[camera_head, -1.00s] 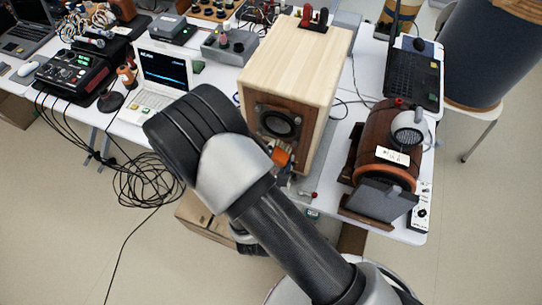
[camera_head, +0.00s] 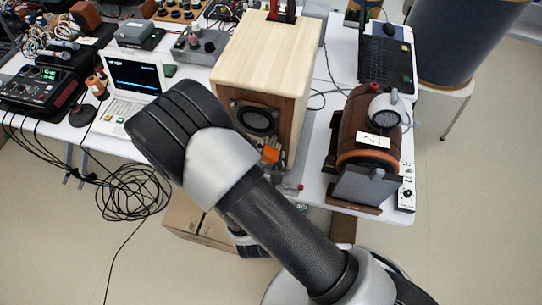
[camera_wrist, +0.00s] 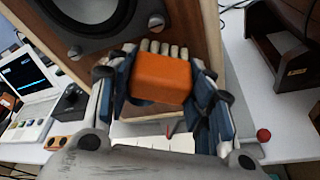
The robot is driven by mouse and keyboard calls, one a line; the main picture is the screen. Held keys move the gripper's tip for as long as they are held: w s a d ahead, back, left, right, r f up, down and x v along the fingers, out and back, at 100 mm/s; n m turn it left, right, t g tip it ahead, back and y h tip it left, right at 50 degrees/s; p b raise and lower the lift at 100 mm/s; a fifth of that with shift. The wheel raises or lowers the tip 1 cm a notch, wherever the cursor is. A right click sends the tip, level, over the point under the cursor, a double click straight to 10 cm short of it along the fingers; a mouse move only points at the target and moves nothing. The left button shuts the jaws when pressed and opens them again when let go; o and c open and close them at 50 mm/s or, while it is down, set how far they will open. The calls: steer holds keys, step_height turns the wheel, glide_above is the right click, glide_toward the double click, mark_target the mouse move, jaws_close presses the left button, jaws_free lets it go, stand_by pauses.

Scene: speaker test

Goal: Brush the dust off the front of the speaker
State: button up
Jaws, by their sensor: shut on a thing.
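The speaker (camera_head: 265,50) is a wooden box with a pale top and a darker brown front, standing at the front edge of the white table. A round black driver (camera_head: 257,118) is set in its front; it also shows in the wrist view (camera_wrist: 92,14). My gripper (camera_wrist: 162,78) is shut on an orange-handled brush (camera_wrist: 160,80), its pale bristles pointing at the front panel, below and right of the driver. I cannot tell whether they touch it. In the head view the brush (camera_head: 270,155) is partly hidden by my arm. No dust can be made out.
A brown barrel-shaped device (camera_head: 368,128) stands right of the speaker, with a dark laptop (camera_head: 385,65) behind it. A white laptop (camera_head: 135,80) is on the left. Cables (camera_head: 130,190) lie coiled on the floor. A cardboard box (camera_head: 200,225) is under the table.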

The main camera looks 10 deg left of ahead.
steer(key=shift+w+a, duration=0.2)
steer(key=shift+a, duration=2.85)
steer(key=shift+w+a+b, duration=0.15)
steer(key=shift+a+b, duration=0.1)
steer(key=shift+a, duration=0.65)
steer(key=shift+w+a+b, duration=0.1)
steer(key=shift+a+b, duration=0.1)
steer(key=shift+a, duration=0.65)
steer(key=shift+s+a, duration=0.2)
steer(key=shift+s, duration=2.75)
steer(key=s+b, duration=0.1)
steer(key=s, duration=0.2)
steer(key=shift+a, duration=0.1)
steer(key=shift+w, duration=0.1)
